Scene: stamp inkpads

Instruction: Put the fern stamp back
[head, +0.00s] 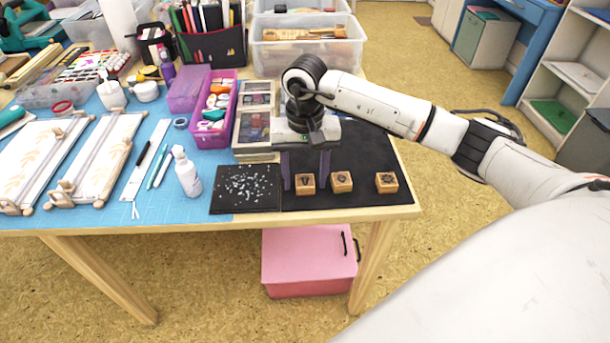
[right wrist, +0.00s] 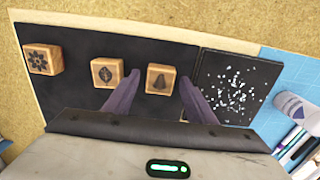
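Three small wooden block stamps stand in a row along the front of the black mat (head: 365,160). The left one (head: 305,181) has a dark, bell- or tree-like mark, seen in the right wrist view (right wrist: 160,79). The middle one (head: 341,181) has a leaf-like mark, also in the right wrist view (right wrist: 107,72). The right one (head: 387,182) has a flower-like mark (right wrist: 42,59). I cannot tell for sure which is the fern stamp. My right gripper (head: 306,183) is open, pointing down, its fingers on either side of the left stamp. Contact cannot be told. My left gripper is not in view.
A black speckled pad (head: 246,188) lies left of the stamps. Stacked inkpad boxes (head: 252,130) stand behind it, beside a purple bin (head: 212,108). A white bottle (head: 187,175) stands further left. The mat's right side is clear up to the table edge.

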